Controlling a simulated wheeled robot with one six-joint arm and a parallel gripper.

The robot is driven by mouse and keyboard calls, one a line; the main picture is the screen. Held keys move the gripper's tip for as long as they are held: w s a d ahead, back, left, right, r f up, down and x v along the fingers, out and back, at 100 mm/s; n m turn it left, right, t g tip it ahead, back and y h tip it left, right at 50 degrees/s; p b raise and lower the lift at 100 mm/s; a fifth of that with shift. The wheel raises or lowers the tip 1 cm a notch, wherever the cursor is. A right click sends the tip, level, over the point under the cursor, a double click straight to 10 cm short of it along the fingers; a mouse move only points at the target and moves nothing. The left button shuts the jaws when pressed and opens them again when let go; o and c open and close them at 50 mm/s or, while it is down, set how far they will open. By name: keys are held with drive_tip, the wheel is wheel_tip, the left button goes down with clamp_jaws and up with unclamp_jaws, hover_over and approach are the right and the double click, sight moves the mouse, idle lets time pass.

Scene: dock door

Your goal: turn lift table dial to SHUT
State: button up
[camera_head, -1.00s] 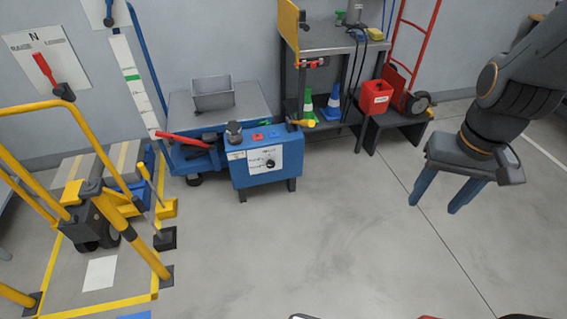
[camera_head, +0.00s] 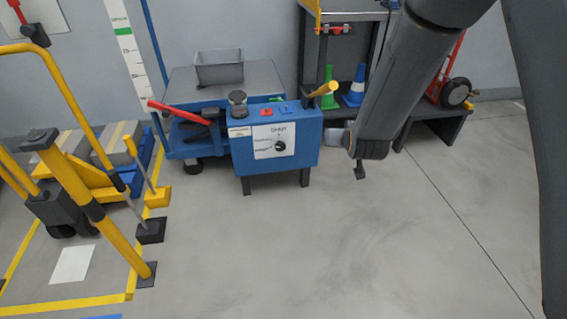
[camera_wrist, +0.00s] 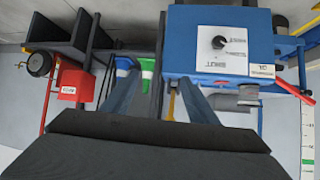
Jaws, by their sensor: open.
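The lift table dial (camera_head: 281,146) is a small black knob on a white label plate on the front of a blue control box (camera_head: 240,160). The top label appears to read SHUT; other labels sit to the left, too small to read surely. I cannot tell where the knob points. In the wrist view, the dial (camera_wrist: 218,43) shows upside down, right of the fingers. My gripper (camera_head: 335,138) is just right of the box, apart from the dial. Its fingers (camera_wrist: 158,97) are spread with nothing between them.
A red lever (camera_head: 178,112) and lift table (camera_head: 180,88) stand left. Cones (camera_head: 354,92) and a bench stand behind my arm. Yellow rails (camera_head: 100,215) are far left. The front floor is clear.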

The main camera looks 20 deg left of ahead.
drive_tip(key=w+a+f+n+t+y+b, duration=0.1)
drive_tip(key=w+a+f+t+y+b, duration=0.2)
drive_tip(key=a+f+b, duration=0.7)
drive_tip(key=n+t+y+b, duration=0.1)
drive_tip(key=t+y+b, duration=0.15)
drive_tip(key=b, duration=0.25)
approach(281, 148)
drive_tip(key=shift+g, duration=0.35)
drive_tip(key=b+x, duration=0.3)
drive_tip(key=x, duration=0.5)
drive_tip(key=shift+r, duration=0.15)
drive_tip(key=c, duration=1)
